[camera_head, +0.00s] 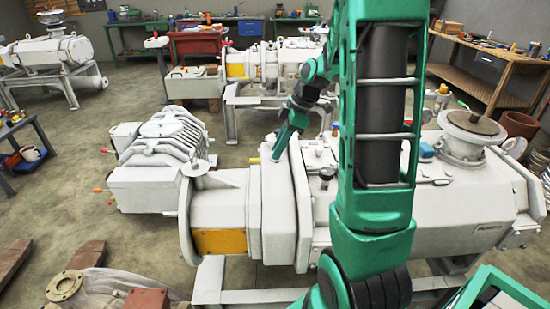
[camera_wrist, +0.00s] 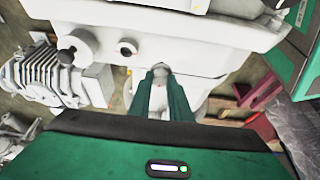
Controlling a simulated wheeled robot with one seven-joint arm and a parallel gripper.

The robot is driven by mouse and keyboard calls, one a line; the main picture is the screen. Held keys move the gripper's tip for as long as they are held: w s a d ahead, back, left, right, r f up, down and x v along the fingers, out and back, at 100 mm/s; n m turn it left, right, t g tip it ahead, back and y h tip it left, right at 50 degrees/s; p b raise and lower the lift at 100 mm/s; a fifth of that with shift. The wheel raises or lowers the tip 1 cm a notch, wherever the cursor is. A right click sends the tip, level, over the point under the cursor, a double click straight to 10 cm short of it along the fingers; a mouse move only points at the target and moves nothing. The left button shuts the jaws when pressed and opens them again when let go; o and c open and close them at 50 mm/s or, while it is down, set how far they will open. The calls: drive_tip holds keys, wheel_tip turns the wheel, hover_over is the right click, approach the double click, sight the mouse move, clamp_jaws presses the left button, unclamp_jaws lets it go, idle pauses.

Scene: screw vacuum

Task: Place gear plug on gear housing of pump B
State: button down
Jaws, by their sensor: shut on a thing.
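The white pump with its gear housing (camera_head: 280,215) fills the middle of the head view; the housing (camera_wrist: 205,52) also spans the upper wrist view. My gripper (camera_head: 276,156) points down at the top of the housing. In the wrist view my gripper (camera_wrist: 161,72) has its green fingers close together, shut on a small pale piece, apparently the gear plug (camera_wrist: 160,68), mostly hidden between them. A small dark round hole (camera_wrist: 126,49) shows on the housing, left of the fingertips. I cannot tell whether the plug touches the housing.
A black knob (camera_head: 326,175) stands on the pump right of my gripper. A ribbed motor (camera_head: 165,145) is at the pump's left. A similar pump (camera_head: 270,65) stands behind, and a wooden workbench (camera_head: 490,55) is at the right. Open floor (camera_head: 65,205) lies left.

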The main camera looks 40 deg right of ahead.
drive_tip(key=shift+f, duration=1.65)
drive_tip(key=shift+f, duration=0.1)
drive_tip(key=c, duration=1.6)
unclamp_jaws()
drive_tip(key=shift+c, duration=0.2)
drive_tip(key=v, duration=1.1)
drive_tip(key=s+a+f+m+g+h, duration=0.1)
drive_tip(key=s+a+m, duration=0.3)
drive_tip(key=s+m, duration=0.4)
drive_tip(key=s+a+f+m+g+h, duration=0.1)
drive_tip(key=s+a+m, duration=0.3)
drive_tip(key=s+m, duration=0.5)
drive_tip(key=s+h, duration=0.1)
drive_tip(key=s, duration=0.7)
drive_tip(key=shift+m+g, duration=0.3)
drive_tip(key=shift+g, duration=0.1)
